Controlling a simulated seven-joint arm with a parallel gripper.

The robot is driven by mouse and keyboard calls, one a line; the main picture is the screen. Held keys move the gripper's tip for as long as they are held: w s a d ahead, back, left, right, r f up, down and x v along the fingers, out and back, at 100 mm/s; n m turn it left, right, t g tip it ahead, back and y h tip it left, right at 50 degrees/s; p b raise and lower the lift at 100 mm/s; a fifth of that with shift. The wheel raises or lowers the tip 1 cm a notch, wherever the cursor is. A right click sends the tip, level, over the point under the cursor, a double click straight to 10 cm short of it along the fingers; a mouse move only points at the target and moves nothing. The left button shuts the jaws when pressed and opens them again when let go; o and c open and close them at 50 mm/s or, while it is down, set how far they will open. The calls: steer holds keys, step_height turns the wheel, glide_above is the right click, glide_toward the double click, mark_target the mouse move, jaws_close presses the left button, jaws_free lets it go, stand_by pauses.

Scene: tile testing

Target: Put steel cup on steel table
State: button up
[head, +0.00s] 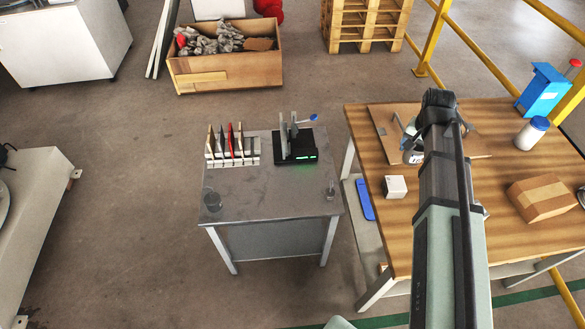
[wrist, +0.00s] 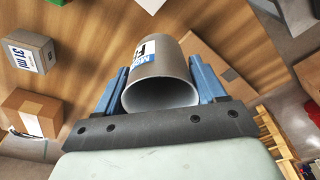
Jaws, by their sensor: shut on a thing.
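The steel cup (wrist: 158,62) is a grey metal cylinder with a white and blue label. In the wrist view it sits between the two blue fingers of my gripper (wrist: 160,84), which is shut on it, with its open rim toward the camera. In the head view the cup (head: 412,155) shows partly beside my arm, over the wooden table; I cannot tell whether it touches the surface. The steel table (head: 265,190) is the grey metal-topped table left of the wooden one.
The table's middle is bare. The wooden table (head: 400,225) holds a white box (head: 396,187) and a cardboard box (head: 541,198).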

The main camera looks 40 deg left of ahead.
steer(key=s+a+f+n, duration=0.2)
steer(key=s+a, duration=0.4)
steer(key=a, duration=0.3)
steer(key=s+a+f+n, duration=0.1)
steer(key=s+a+n, duration=0.1)
steer(key=s+a, duration=0.55)
steer(key=n+y, duration=0.1)
steer(key=n, duration=0.4)
glide_above(273, 208)
steer(key=a, duration=0.2)
step_height(273, 208, down, 6)
steer(key=shift+w+a+n+g+y, duration=0.3)
steer(key=shift+w+n+g, duration=0.15)
steer(key=shift+n, duration=0.55)
steer(key=shift+w+a+n, duration=0.15)
steer(key=shift+n, duration=0.75)
steer(key=shift+f, duration=4.95)
steer(key=shift+f, duration=0.15)
steer(key=o, duration=1.1)
